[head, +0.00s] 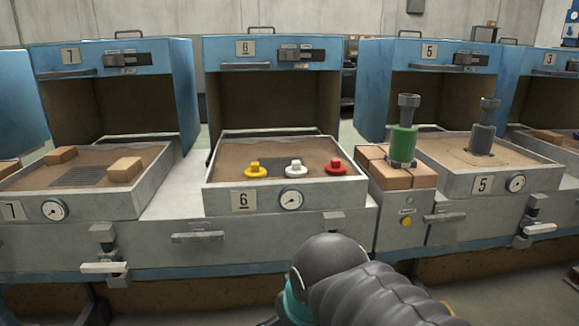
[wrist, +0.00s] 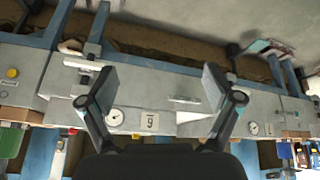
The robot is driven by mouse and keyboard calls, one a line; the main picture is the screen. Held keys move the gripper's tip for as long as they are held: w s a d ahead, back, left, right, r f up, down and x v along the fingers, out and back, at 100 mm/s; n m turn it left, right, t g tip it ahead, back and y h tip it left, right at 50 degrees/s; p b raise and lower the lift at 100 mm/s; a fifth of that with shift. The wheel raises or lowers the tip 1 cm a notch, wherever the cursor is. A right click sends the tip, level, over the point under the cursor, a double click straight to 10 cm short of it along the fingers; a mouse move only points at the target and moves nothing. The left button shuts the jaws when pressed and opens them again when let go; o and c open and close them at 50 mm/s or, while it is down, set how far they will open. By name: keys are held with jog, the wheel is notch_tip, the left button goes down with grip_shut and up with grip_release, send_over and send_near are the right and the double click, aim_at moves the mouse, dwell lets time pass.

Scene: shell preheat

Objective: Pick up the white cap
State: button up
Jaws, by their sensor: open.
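The white cap (head: 294,169) sits on the sandy bed of the tray (head: 216,188) at station 6, near its front edge in the head view. It stands between a yellow cap (head: 255,170) on its left and a red cap (head: 335,167) on its right. My gripper (wrist: 158,88) is open and empty in the wrist view, its two fingers wide apart. That view is upside down and shows the front of station 6 behind the fingers. I cannot make out the white cap there. The head view shows my arm at the bottom, but not the fingers.
A green cylinder with a grey top (head: 403,135) stands on bricks (head: 395,180) right of tray 6. A grey one (head: 484,128) stands in tray 5 (head: 470,182). Tray 7 (head: 105,207) holds two tan blocks. A gauge (head: 291,199) and handles protrude along the front. Blue hoods rise behind.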

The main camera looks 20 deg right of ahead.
jog(key=w+d+r+n+g+h, duration=0.1)
jog(key=w+d+r+n+h, duration=0.15)
jog(key=w, duration=0.55)
jog(key=w+d+r+n+h, duration=0.15)
jog(key=w+r+n, duration=0.25)
jog(key=w, duration=0.4)
jog(key=w+d+r+n+g+h, duration=0.1)
jog(key=w+d+r+n, duration=0.25)
jog(key=w, duration=0.45)
jog(key=n+g+h, duration=0.1)
jog(key=n+h, duration=0.7)
jog(key=n, duration=0.1)
send_near(292, 168)
jog(key=v, duration=0.3)
jog(key=shift+s+r, duration=0.2)
jog(key=shift+s, duration=0.15)
jog(key=shift+w+d+f, duration=0.25)
jog(key=shift+d, duration=0.1)
jog(key=x, duration=1.3)
jog(key=shift+s, duration=0.1)
jog(key=shift+a, duration=0.1)
jog(key=c, duration=1.2)
